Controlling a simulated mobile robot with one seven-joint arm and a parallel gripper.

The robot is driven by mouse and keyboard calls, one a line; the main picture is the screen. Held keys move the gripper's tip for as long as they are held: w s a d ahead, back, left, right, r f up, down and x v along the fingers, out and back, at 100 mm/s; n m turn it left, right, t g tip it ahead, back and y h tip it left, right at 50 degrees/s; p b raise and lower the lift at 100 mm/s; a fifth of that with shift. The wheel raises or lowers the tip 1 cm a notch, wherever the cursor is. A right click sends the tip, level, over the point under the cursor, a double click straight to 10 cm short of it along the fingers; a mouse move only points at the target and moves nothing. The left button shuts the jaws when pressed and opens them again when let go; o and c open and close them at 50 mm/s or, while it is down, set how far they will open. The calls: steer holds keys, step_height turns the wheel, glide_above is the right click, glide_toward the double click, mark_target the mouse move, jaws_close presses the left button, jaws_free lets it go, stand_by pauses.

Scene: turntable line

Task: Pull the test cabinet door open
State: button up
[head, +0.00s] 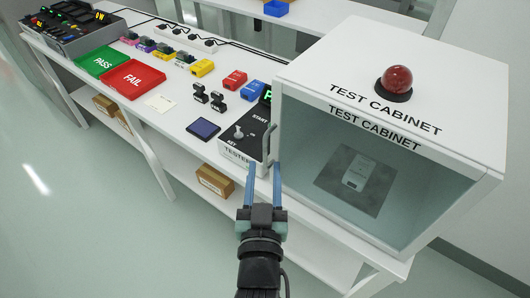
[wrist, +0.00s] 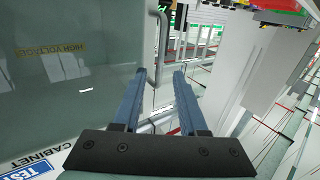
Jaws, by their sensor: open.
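The test cabinet (head: 440,100) is a white box with a red dome lamp (head: 396,80) on top, at the right of the head view. Its clear glass door (head: 310,150) looks shut; in the wrist view the door (wrist: 70,85) fills the left. A grey bar handle (head: 268,137) is at the door's left edge and also shows in the wrist view (wrist: 162,40). My gripper (head: 264,166) is open and empty, with two blue fingers. In the wrist view the fingertips (wrist: 160,73) lie either side of the handle's lower part; I cannot tell whether they touch it.
Inside the cabinet a pale device lies on a grey mat (head: 370,205). A tester box (head: 240,145) with a key switch stands close left of my gripper. Green and red trays (head: 133,85) and several small modules lie along the white bench. The floor in front is clear.

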mark_target(265, 152)
steer(key=shift+w+d, duration=0.1)
steer(key=shift+w, duration=2.15)
jaws_close()
